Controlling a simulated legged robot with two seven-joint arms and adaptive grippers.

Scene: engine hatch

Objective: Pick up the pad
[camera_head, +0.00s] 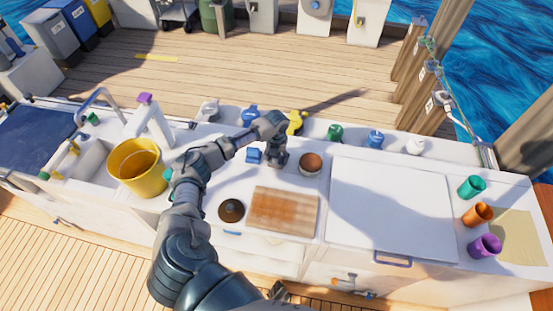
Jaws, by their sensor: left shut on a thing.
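My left gripper (278,161) is over the white counter, behind the wooden cutting board. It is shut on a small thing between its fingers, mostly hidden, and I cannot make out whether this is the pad. A small blue block (254,155) is just left of the gripper, and I cannot tell whether it is the pad. A dark part that looks like my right gripper (279,290) shows at the bottom edge, too small to read.
The cutting board (284,209), a dark round lid (231,210) and a brown-topped round pot (311,163) are near the gripper. A yellow bucket (137,167) is at left. The white panel (390,208) is clear.

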